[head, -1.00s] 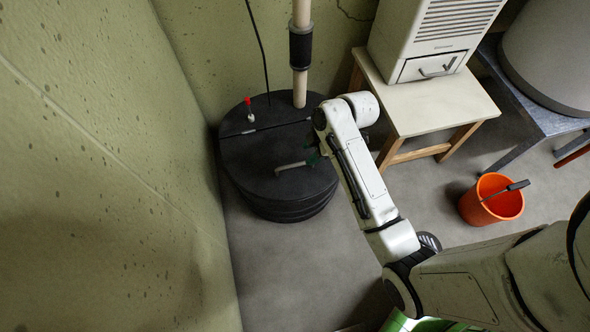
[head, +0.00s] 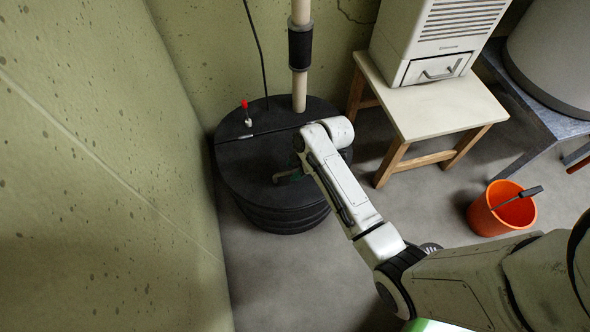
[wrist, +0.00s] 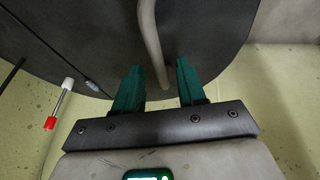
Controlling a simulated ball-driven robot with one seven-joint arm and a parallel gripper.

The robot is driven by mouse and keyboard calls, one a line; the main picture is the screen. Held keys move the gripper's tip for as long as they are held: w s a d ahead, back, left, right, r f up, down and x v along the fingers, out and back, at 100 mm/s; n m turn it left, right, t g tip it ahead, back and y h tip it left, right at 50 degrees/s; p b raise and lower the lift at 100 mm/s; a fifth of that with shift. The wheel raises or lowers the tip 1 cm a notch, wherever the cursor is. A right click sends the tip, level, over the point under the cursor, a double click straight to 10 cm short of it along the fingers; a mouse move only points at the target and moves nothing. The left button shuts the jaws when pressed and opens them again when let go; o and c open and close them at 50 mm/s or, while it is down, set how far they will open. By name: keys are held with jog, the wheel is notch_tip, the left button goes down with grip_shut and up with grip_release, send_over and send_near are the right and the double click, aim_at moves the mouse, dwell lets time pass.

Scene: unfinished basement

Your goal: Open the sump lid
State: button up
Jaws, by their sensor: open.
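The sump lid (head: 240,170) is a round black cover on a ribbed black basin in the head view, lying flat with a hinge line across its back part. Its pale bar handle (wrist: 149,35) rises from the lid in the wrist view. My gripper (wrist: 159,68) has two green fingers, open, with the handle's end between them. I see gaps on both sides, so the fingers are not closed on it. In the head view my arm hides most of the gripper and part of the lid's right side.
A pale pipe (head: 299,85) and a red-tipped lever (head: 246,112) stand at the lid's back part. A wall is close on the left. A wooden table (head: 430,112) with a white appliance (head: 425,40) and an orange bucket (head: 485,215) stand to the right.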

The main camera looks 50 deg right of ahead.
jog(key=shift+f, duration=0.15)
grip_shut()
dwell(0.4)
